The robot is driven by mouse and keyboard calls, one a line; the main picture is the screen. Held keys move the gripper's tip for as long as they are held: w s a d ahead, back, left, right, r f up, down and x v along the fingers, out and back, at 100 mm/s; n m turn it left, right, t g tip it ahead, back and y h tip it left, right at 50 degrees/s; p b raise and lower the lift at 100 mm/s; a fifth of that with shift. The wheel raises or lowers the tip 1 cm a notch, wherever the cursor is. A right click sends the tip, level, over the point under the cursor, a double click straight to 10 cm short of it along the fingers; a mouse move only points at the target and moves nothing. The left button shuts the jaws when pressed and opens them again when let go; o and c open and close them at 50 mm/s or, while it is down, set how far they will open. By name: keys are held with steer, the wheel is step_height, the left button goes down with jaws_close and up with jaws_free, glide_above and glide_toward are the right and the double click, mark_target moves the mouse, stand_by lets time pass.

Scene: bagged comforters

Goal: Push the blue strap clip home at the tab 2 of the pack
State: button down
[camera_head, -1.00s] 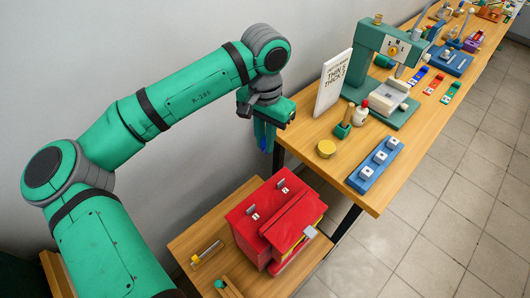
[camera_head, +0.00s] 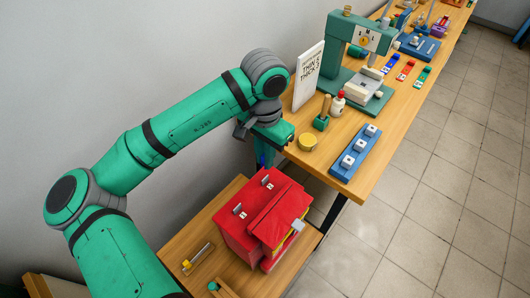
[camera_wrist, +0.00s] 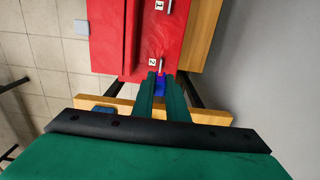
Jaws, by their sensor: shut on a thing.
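The red pack (camera_head: 250,230) lies on a low wooden table. Its top carries two metal tabs with white number labels. Tab 2 (camera_head: 267,183) is at the pack's far edge and also shows in the wrist view (camera_wrist: 162,57). Tab 1 (camera_head: 240,210) is nearer the left side. My gripper (camera_head: 265,161) is just beyond the pack's far edge, close to tab 2. In the wrist view my gripper (camera_wrist: 164,80) is shut on the blue strap clip (camera_wrist: 160,84), mostly hidden between the fingers. I cannot tell whether the clip touches the tab.
A metal-and-yellow tool (camera_head: 198,258) lies left of the pack. Tiled floor is clear at right.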

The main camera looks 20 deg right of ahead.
glide_above(265, 179)
steer(key=shift+w+a+f, duration=0.1)
steer(key=shift+f, duration=2.55)
steer(key=shift+f, duration=0.2)
steer(key=shift+s, duration=0.2)
steer(key=shift+w, duration=0.3)
steer(key=shift+s, duration=0.15)
steer(key=shift+s, duration=0.1)
steer(key=shift+f, duration=1.35)
stand_by(0.6)
